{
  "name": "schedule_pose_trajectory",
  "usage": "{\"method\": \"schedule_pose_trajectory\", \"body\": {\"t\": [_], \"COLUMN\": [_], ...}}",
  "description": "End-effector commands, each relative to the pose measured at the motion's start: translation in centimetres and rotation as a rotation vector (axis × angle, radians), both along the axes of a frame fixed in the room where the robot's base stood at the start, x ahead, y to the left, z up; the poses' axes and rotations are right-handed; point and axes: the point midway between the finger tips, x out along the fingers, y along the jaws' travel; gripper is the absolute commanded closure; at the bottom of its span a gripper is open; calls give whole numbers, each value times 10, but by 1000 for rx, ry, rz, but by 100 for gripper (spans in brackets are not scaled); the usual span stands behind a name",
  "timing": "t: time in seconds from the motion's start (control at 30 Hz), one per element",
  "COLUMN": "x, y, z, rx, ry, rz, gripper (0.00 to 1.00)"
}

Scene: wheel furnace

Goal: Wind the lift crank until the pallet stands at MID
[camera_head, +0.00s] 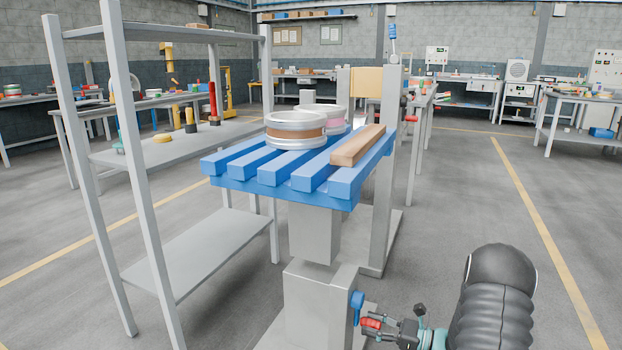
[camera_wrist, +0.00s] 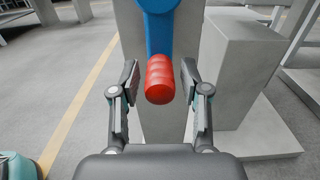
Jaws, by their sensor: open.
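The lift's blue crank arm (camera_head: 357,303) is on the right side of the grey lift base. It ends in a red grip (camera_head: 371,323). In the wrist view the crank arm (camera_wrist: 160,30) hangs down to the red grip (camera_wrist: 160,80). My gripper (camera_head: 382,328) is open. In the wrist view its fingers (camera_wrist: 160,78) stand on either side of the red grip, with a gap on each side. The blue slatted pallet (camera_head: 222,160) sits on the grey lift column (camera_head: 314,232). I cannot read a MID mark on the grey post (camera_head: 382,225) behind it.
A wheel (camera_head: 295,129), a second wheel behind it and a wooden bar (camera_head: 358,146) lie on the pallet. A grey shelf rack (camera_head: 190,245) stands close on the left. Open floor (camera_head: 470,200) lies to the right; benches line the back.

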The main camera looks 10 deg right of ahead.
Motion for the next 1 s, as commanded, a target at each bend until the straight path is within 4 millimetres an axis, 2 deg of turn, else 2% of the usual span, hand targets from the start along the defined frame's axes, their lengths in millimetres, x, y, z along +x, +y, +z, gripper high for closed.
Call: {"method": "schedule_pose_trajectory", "body": {"t": [0.23, 0.4, 0.43, 0.63, 1.0], "x": [0, 0, 0, -3, -29], "y": [0, 0, 0, 2, 20], "z": [0, 0, 0, 2, 15], "rx": [0, 0, 0, 0, 2], "ry": [0, 0, 0, 0, -3], "rz": [0, 0, 0, 0, 0], "gripper": [54, 97, 100, 100, 100]}}
